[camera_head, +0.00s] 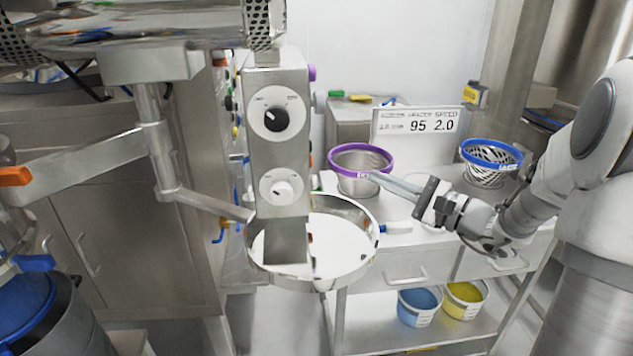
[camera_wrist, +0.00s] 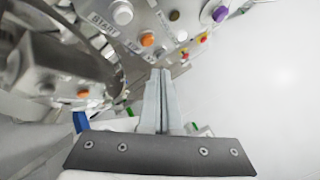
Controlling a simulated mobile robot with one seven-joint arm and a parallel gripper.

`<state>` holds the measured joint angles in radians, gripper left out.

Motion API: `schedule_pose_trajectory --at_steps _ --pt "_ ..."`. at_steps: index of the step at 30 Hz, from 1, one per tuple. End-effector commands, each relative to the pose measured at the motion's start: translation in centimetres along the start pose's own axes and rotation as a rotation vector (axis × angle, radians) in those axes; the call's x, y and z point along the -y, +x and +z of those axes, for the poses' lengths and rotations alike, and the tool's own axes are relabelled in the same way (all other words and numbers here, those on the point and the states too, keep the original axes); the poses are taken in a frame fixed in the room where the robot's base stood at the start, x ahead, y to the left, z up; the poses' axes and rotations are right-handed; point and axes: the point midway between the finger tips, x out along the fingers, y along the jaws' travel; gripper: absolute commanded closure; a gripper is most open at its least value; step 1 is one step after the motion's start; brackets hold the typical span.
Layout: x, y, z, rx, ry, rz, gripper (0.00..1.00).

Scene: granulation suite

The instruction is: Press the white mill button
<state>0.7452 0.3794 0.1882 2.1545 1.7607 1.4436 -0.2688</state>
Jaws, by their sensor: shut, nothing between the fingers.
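My gripper (camera_head: 378,178) is shut and empty, its long pale fingers pointing left, in the picture close to a purple-rimmed basket. In the wrist view the shut fingers (camera_wrist: 161,75) point up toward a metal control panel. There a white button (camera_wrist: 122,12) sits beside the word START, and a smaller white button (camera_wrist: 182,36) is further right. I cannot tell for sure which is the mill button. Both stand apart from the fingertips. In the head view, the panel face is turned away and mostly hidden; a pale button (camera_head: 320,100) protrudes from the right side of the mill housing (camera_head: 278,150).
A purple-rimmed basket (camera_head: 361,160) and a blue-rimmed basket (camera_head: 490,160) stand on the cart beside a sign (camera_head: 416,122) reading 95 and 2.0. A round steel pan (camera_head: 345,270) lies below the housing. An orange button (camera_wrist: 147,39) and a purple one (camera_wrist: 220,13) neighbour the white ones.

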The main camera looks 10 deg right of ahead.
Motion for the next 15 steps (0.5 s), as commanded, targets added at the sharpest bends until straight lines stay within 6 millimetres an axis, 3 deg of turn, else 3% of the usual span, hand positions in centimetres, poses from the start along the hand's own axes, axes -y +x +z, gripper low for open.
schedule_pose_trajectory --at_steps 15 --pt "-3.5 4.6 3.3 0.003 -0.001 0.003 1.0"
